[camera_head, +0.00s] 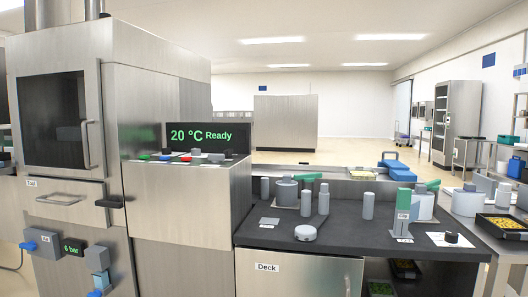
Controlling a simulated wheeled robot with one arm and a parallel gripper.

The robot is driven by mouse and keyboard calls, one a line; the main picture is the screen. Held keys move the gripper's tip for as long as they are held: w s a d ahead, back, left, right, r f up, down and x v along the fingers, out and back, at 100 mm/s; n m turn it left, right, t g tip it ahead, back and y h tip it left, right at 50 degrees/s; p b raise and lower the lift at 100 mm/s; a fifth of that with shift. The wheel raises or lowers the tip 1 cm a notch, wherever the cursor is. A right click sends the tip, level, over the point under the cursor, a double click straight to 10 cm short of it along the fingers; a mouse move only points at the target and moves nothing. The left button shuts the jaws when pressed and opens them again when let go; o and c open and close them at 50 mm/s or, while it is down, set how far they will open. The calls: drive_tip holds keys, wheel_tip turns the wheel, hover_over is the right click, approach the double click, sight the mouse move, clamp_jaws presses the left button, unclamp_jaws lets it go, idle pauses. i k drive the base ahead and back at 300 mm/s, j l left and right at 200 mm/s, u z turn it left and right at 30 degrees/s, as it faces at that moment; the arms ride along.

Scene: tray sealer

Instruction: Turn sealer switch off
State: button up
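The tray sealer (165,85) is a large steel cabinet at the left with a dark window and a vertical handle. Its display (208,135) reads "20 °C Ready" in green. In front of the display is a ledge with small controls: a green one (143,157), a blue one (165,157), a red one (185,158) and several grey knobs (215,157). No label marks any of them as the switch, and their settings are too small to tell. A black lever-like part (109,202) juts out beside the drawer labelled "Tool". My gripper is not in view.
A dark deck (335,235) with grey cylinders, a green-handled pot and a labelled stand adjoins the sealer at the right. At the lower left are a blue knob (29,246) and a "6 bar" readout (73,248). Open floor lies behind the deck.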

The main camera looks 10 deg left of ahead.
sight(229, 153)
drive_tip(key=i+j+u, duration=0.1)
drive_tip(key=j, duration=0.25)
drive_tip(key=i+j, duration=0.2)
drive_tip(key=j, duration=0.2)
drive_tip(key=i+j+u, duration=0.15)
drive_tip(key=j, duration=0.2)
drive_tip(key=i+j, duration=0.2)
drive_tip(key=j, duration=0.15)
drive_tip(key=u, duration=0.05)
